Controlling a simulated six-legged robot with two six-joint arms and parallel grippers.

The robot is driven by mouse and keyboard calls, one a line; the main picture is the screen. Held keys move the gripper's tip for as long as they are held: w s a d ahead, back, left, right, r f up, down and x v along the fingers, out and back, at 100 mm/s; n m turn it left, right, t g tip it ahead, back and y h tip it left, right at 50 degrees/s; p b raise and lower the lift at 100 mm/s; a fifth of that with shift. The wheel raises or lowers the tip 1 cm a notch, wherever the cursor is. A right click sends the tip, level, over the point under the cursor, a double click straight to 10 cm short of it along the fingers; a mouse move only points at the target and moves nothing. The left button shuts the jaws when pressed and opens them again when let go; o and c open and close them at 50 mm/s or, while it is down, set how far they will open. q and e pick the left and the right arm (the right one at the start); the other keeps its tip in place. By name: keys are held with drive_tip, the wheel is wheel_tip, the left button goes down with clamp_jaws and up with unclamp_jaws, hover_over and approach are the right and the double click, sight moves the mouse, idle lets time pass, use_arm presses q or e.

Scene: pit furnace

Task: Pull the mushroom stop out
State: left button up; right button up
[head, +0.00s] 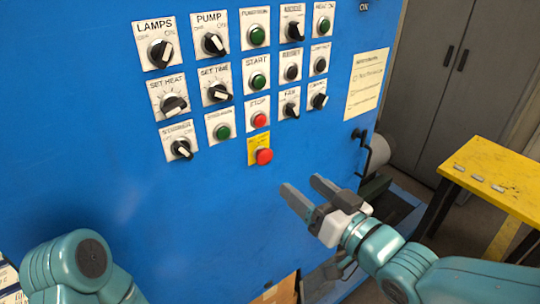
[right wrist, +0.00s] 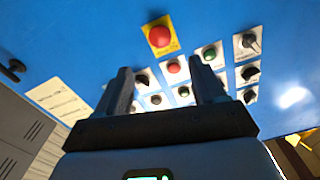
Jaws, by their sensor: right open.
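The red mushroom stop (head: 264,156) sits on a yellow plate (head: 254,143) at the bottom of the control rows on the blue panel. It also shows in the right wrist view (right wrist: 160,36), beyond and above the fingers. My right gripper (head: 302,191) is open and empty, below and to the right of the stop in the head view, apart from it. Its two fingers show in the right wrist view (right wrist: 164,84) with a gap between them. My left arm shows at the lower left of the head view, but its gripper is not visible.
Just above the mushroom stop is a flat red STOP button (head: 259,119). Several green buttons and black knobs fill the panel above. A crank handle (head: 362,144) sticks out at the panel's right edge. A yellow table (head: 500,168) stands at right. The blue panel below the stop is bare.

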sight(267, 157)
drive_tip(key=p+x, duration=0.2)
drive_tip(key=x, duration=0.7)
drive_tip(key=shift+w+a+p, duration=0.15)
drive_tip(key=shift+w+p, duration=0.05)
drive_tip(key=shift+p, duration=0.15)
drive_tip(key=shift+w+a+r, duration=0.1)
drive_tip(key=shift+w+a, duration=0.25)
drive_tip(key=shift+w, duration=0.05)
drive_tip(key=shift+w+a+f, duration=0.2)
drive_tip(key=shift+w, duration=0.2)
drive_tip(key=shift+s+d, duration=0.1)
drive_tip(key=shift+c, duration=0.3)
drive_tip(key=shift+s+r, duration=0.1)
drive_tip(key=shift+r, duration=0.05)
drive_tip(key=c, duration=0.5)
clamp_jaws()
drive_tip(key=shift+s+d+f+b, duration=0.15)
drive_tip(key=shift+f+b, duration=0.25)
drive_tip(key=shift+b, duration=0.5)
drive_tip(key=shift+s+r, duration=0.1)
drive_tip(key=shift+s, duration=0.05)
drive_tip(key=shift+s+d+r, duration=0.15)
drive_tip(key=shift+r, duration=0.05)
drive_tip(key=o, duration=0.6)
unclamp_jaws()
drive_tip(key=shift+c, duration=0.2)
